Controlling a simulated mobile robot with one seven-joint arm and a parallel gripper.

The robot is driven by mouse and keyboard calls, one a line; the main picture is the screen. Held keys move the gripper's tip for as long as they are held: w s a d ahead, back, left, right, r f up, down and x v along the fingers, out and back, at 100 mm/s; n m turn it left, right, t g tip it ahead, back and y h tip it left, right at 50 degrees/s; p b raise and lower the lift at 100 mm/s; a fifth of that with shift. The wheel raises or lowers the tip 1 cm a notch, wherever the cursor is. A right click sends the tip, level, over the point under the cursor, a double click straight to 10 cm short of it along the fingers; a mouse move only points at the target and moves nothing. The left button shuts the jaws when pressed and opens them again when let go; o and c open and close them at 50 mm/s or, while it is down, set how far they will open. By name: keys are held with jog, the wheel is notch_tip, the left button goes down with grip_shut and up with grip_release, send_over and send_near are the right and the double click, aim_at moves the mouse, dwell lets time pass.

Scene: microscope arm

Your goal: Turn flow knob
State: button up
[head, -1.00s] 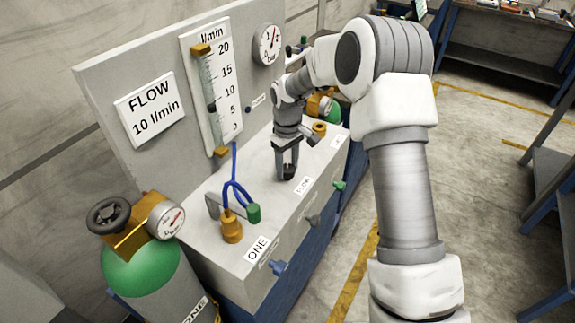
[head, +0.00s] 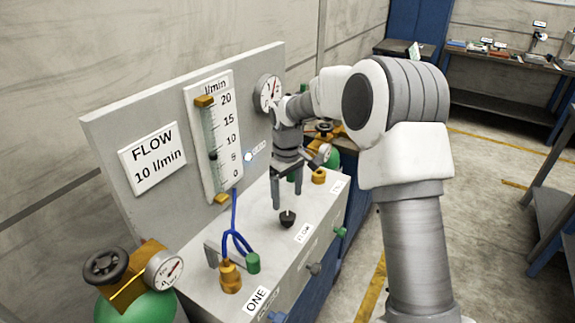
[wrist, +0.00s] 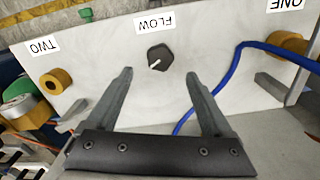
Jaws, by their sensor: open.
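The flow knob (head: 287,219) is a small black knob on the top of the grey bench, beside the FLOW label (head: 303,232). In the wrist view the knob (wrist: 159,57) is a dark faceted disc with a white pointer line. My gripper (head: 288,203) is open and empty above the knob, apart from it. In the wrist view the fingers of my gripper (wrist: 159,74) point toward the knob, which lies between and beyond the tips. The flow meter (head: 210,140) has its dark float near 5. A sign (head: 153,158) reads FLOW 10 l/min.
A blue forked hose (head: 234,218) runs to the brass fitting (head: 230,277) and green fitting (head: 253,264) left of the knob. Another brass fitting (head: 319,176) stands behind to the right. A green cylinder (head: 135,306) is at the front left. A gauge (head: 268,93) is on the panel.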

notch_tip(320, 180, up, 10)
jog(key=shift+r+p, duration=0.2)
jog(key=shift+p, duration=0.1)
jog(key=s+d+r+m+t, duration=0.1)
jog(key=s+d+r+m, duration=0.1)
jog(key=s+d+r, duration=0.45)
jog(key=s+d+r+m+t, duration=0.15)
jog(key=s+r, duration=0.25)
jog(key=s, duration=0.5)
jog(key=s+d+f+m+t, duration=0.1)
jog(key=s+m, duration=0.1)
jog(key=s, duration=0.6)
jog(key=s+d+f+m+t, duration=0.1)
jog(key=s+d+m+t, duration=0.1)
jog(key=s, duration=0.5)
jog(key=shift+s+d+f+m, duration=0.2)
jog(key=shift+s+f+m, duration=0.15)
jog(key=shift+s+m, duration=0.1)
